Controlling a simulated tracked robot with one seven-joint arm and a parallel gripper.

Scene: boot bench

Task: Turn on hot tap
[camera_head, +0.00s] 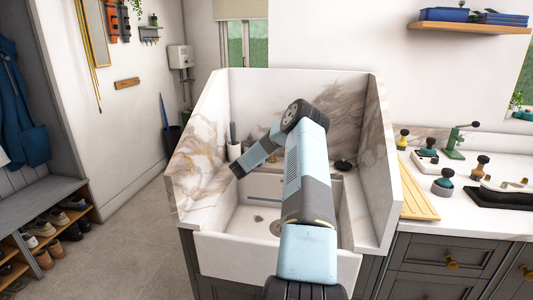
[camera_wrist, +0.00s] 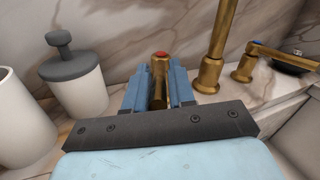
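The hot tap handle (camera_wrist: 160,92), brass with a red mark on top, stands near the middle of the wrist view. My gripper (camera_wrist: 160,82) has one blue finger on each side of it, with little or no gap visible, and looks shut on the handle. The brass spout (camera_wrist: 222,40) rises just right of it. The cold tap (camera_wrist: 246,66), brass with a blue mark, is further right with its lever pointing right.
The white sink (camera_head: 236,246) lies below my arm, with marble splash walls (camera_head: 375,150) on its sides. A white pot with a grey pump top (camera_wrist: 75,80) and another white container (camera_wrist: 20,125) stand close left of my gripper. A dark dish (camera_wrist: 294,62) sits beyond the cold tap.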

